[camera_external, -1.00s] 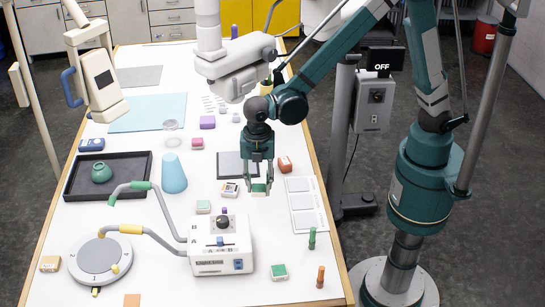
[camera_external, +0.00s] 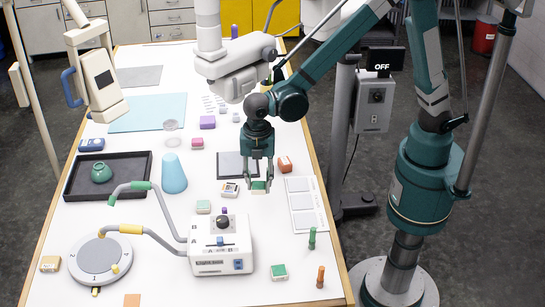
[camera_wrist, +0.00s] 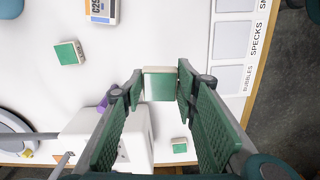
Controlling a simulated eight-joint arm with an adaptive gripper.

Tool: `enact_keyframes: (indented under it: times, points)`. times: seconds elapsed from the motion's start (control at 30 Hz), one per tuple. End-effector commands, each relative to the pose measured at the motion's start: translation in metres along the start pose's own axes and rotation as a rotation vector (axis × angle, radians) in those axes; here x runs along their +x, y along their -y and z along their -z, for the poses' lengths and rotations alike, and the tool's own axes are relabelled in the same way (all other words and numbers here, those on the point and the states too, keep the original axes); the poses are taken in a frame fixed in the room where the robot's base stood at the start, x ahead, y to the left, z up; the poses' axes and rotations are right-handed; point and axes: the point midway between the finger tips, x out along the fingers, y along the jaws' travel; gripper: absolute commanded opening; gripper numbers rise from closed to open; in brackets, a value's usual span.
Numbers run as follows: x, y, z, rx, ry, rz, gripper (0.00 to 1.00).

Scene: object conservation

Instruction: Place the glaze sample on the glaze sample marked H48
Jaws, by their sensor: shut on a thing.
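My gripper (camera_external: 258,184) points down over the right part of the table, its fingers on either side of a small green-topped glaze sample (camera_external: 259,187). In the wrist view this held sample (camera_wrist: 160,85) sits level between the fingertips. A second green-topped sample (camera_external: 203,207) lies on the table to the left, also in the wrist view (camera_wrist: 68,53). A third (camera_external: 279,271) lies nearer the front, right of the white box, and shows low in the wrist view (camera_wrist: 179,146). No H48 marking is legible on any sample.
The white light box (camera_external: 220,252) with its bent arms stands front-left of my gripper. A labelled card (camera_external: 306,206) lies along the right edge. A blue cone (camera_external: 173,174) stands further left.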

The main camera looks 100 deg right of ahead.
Motion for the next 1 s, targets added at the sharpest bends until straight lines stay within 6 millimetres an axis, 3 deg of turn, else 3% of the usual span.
enact_keyframes:
  times: [0.47, 0.77, 1.0]
  points:
    - [-0.069, 0.000, 0.000, 0.000, 0.000, 0.000, 0.17]
    - [-0.067, 0.004, 0.052, -0.023, 0.000, 0.000, 0.17]
    - [-0.067, 0.014, 0.111, -0.046, 0.000, 0.000, 0.17]
